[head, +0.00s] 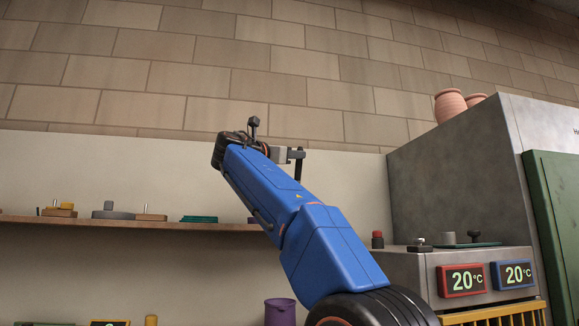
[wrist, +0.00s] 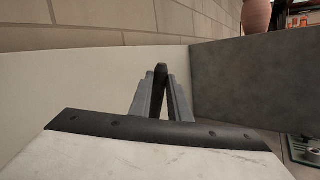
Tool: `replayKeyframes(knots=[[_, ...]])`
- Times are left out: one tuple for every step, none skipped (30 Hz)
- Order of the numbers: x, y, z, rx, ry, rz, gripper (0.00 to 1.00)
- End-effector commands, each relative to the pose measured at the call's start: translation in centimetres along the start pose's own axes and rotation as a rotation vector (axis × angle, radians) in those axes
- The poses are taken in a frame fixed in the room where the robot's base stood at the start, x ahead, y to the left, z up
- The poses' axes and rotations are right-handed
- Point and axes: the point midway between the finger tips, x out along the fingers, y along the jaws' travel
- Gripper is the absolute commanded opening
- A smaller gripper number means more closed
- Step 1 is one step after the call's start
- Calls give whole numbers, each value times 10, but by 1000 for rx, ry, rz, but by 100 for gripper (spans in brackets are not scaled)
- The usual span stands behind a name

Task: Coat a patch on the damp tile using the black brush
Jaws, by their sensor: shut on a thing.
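My gripper (head: 290,155) is raised in front of the pale wall, above the height of the shelf. It is shut on a dark upright handle, which looks like the black brush (head: 298,172). In the wrist view the brush (wrist: 160,76) stands between the two grey fingers of my gripper (wrist: 162,92). Its bristles cannot be made out. I cannot tell which thing is the damp tile; no tile is clearly shown as damp.
A shelf (head: 130,223) on the left bears several small blocks and a flat teal piece (head: 199,219). On the right, a metal unit (head: 400,275) bears small items beside a tall grey cabinet (head: 450,170). A purple bucket (head: 280,312) stands low. Air around my gripper is clear.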

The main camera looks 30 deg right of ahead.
Motion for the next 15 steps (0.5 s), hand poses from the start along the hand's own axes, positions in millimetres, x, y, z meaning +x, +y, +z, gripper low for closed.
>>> replayKeyframes(knots=[[1, -1, 4, -2, -6, -3, 0], [1, -2, 5, -3, -9, -4, 0], [1, -2, 7, -5, -12, -5, 0], [1, -3, 7, -7, -14, -6, 0], [1, -3, 8, -8, -15, -7, 0], [1, -4, 7, -9, -16, -7, 0], [1, -4, 7, -10, -16, -8, 0], [1, -4, 6, -10, -17, -8, 0], [0, -5, 4, -11, -17, -8, 0], [0, -6, 2, -11, -17, -8, 0], [-1, -6, 0, -11, -17, -8, 0], [-2, -7, -3, -11, -16, -7, 0], [-2, -8, -6, -11, -16, -7, 0], [-3, -9, -9, -12, -16, -7, 0], [-4, -10, -13, -11, -15, -7, 0]])
